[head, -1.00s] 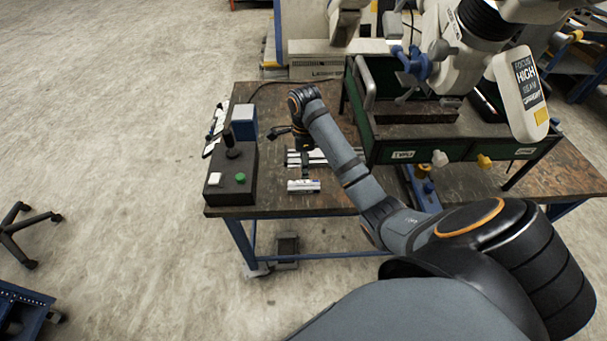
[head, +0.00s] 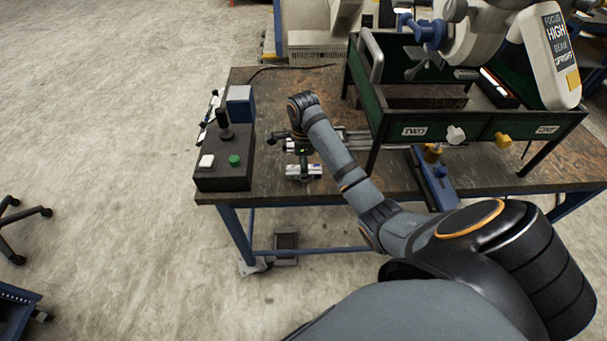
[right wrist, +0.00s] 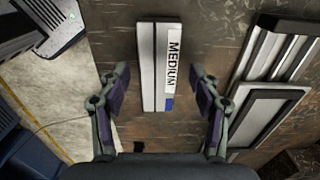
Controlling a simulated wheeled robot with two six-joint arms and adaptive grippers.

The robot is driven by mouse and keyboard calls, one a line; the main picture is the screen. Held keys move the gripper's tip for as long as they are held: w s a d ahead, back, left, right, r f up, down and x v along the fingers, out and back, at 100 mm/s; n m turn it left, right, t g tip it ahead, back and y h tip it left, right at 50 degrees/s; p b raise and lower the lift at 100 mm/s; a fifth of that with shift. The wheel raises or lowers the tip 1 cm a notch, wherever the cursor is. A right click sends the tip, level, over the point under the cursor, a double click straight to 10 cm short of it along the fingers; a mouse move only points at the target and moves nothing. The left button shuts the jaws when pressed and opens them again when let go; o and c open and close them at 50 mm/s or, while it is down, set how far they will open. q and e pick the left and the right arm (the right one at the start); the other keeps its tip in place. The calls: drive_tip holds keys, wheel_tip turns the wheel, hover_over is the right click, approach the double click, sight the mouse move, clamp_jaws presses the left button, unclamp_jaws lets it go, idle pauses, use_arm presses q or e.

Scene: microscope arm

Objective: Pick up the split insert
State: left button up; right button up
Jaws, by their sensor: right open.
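The split insert is a pale block with a lengthwise seam and a "MEDIUM" label. It lies on the table near the front edge in the head view (head: 314,171), and shows top centre in the right wrist view (right wrist: 149,66). My right gripper (head: 303,165) points down over it and partly hides it in the head view. In the right wrist view my right gripper (right wrist: 159,80) is open, with one finger on each side of the insert and a gap on both sides. My left gripper is not in view.
A black control box (head: 224,171) with a green button and joystick stands to the left. Metal rails (right wrist: 277,83) lie to the insert's right in the wrist view. A green-sided rack (head: 470,139) stands to the right. The table's front edge is close.

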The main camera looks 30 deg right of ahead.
drive_tip(key=shift+s+r, duration=0.1)
drive_tip(key=shift+r, duration=0.05)
drive_tip(key=shift+c, duration=1.4)
clamp_jaws()
drive_tip(key=shift+r, duration=0.1)
drive_tip(key=shift+r, duration=0.2)
wheel_tip(320, 180, up, 2)
drive_tip(key=shift+r+p, duration=0.2)
drive_tip(key=shift+p, duration=0.3)
wheel_tip(320, 180, up, 7)
drive_tip(key=p, duration=0.7)
drive_tip(key=shift+r+p, duration=0.15)
drive_tip(key=shift+p, duration=0.15)
